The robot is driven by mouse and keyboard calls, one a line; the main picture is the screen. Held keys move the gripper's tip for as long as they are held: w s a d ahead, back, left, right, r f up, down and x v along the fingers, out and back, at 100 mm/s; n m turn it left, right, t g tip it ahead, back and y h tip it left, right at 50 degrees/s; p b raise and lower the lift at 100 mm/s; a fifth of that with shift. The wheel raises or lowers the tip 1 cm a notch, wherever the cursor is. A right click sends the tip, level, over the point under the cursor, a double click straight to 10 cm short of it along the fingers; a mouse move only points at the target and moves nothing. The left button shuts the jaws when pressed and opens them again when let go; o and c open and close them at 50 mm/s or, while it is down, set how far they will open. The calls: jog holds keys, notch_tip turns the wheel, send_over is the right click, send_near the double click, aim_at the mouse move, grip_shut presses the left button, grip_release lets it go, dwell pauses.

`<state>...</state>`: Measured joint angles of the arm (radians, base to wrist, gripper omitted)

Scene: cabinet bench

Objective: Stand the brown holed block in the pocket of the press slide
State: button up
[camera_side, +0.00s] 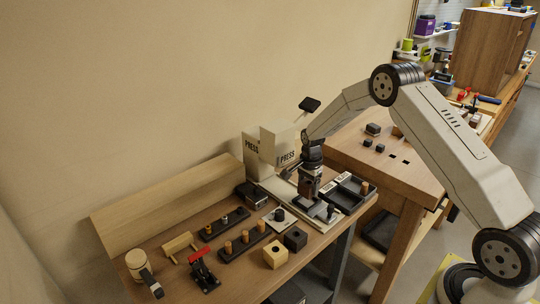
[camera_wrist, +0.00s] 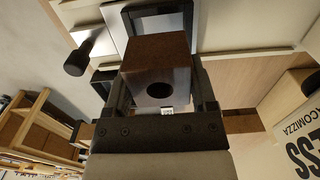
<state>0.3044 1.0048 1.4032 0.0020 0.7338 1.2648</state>
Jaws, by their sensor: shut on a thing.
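My gripper (camera_side: 309,195) is shut on the brown holed block (camera_wrist: 158,52), with one finger on each side of it in the wrist view. The block's round dark hole faces the wrist camera. In the side view my gripper hangs in front of the white press (camera_side: 268,153), over the press slide (camera_side: 318,210). The slide shows in the wrist view as a grey plate (camera_wrist: 117,24) with a dark recess behind the block. The block hides most of the pocket, and I cannot tell whether its lower end touches the slide.
A black knob (camera_wrist: 78,58) sticks out left of the block. A black tray (camera_side: 352,190) lies right of the press. A pale holed block (camera_side: 275,255), a dark block (camera_side: 295,239), peg racks (camera_side: 243,241) and a red-handled clamp (camera_side: 203,270) stand on the bench to the left.

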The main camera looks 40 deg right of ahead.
aim_at(308, 203)
jog(key=shift+f, duration=0.9)
jog(key=shift+f, duration=1.15)
dwell(2.2)
jog(key=o, duration=1.1)
jog(key=shift+c, duration=0.2)
jog(key=shift+o, duration=0.5)
jog(key=shift+s+f, duration=0.15)
jog(key=shift+c, duration=0.3)
jog(key=shift+r, duration=3.7)
